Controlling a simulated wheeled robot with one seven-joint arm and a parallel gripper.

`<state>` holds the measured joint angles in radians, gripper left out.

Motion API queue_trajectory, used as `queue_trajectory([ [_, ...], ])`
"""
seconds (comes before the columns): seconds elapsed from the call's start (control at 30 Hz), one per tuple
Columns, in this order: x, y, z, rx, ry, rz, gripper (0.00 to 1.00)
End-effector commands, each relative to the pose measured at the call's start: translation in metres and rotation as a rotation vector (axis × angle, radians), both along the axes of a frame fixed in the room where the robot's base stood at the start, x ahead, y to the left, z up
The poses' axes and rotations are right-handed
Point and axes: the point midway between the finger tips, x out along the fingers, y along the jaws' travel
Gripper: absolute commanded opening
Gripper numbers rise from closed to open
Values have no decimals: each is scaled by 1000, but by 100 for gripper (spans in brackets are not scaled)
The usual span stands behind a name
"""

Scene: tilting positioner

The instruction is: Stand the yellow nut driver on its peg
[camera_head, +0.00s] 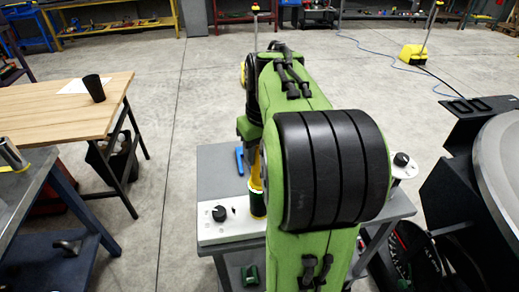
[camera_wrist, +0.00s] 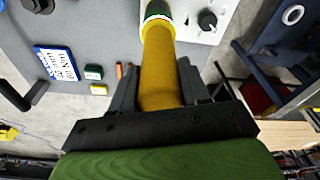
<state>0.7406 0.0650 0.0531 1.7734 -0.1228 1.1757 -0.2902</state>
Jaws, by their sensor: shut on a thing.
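The yellow nut driver (camera_wrist: 160,75) runs between the two dark fingers of my gripper (camera_wrist: 158,88) in the wrist view, and the gripper is shut on it. Its far end has a pale and dark green band and overlaps the edge of the white panel (camera_wrist: 190,25). In the head view the yellow nut driver (camera_head: 257,190) looks about upright, dark end down, over the white panel (camera_head: 232,231). I cannot tell whether it touches the panel. My arm hides the gripper fingers there. I cannot make out the peg.
A black knob (camera_head: 219,213) stands on the panel beside the driver. A blue item (camera_head: 239,160) lies on the grey table behind. The wrist view shows a blue-framed label (camera_wrist: 57,63) and small green (camera_wrist: 93,72) and yellow (camera_wrist: 99,90) blocks. A wooden table (camera_head: 60,110) stands left.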

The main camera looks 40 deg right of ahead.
Motion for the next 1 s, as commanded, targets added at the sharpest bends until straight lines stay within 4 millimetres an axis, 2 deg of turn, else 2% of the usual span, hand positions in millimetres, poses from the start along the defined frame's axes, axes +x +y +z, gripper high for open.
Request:
queue_trajectory([
  [0.2, 0, 0, 1, -2, -3, 0, 9],
  [0.23, 0, 0, 1, -2, -3, 0, 48],
  [0.4, 0, 0, 1, -2, -2, 0, 74],
  [0.6, 0, 0, 0, -1, -1, 0, 75],
  [0.77, 0, 0, -1, 0, 1, -1, 98],
  [0.8, 0, 0, 0, 0, 1, -1, 100],
  [1.0, 0, 0, 0, 0, 0, 0, 100],
])
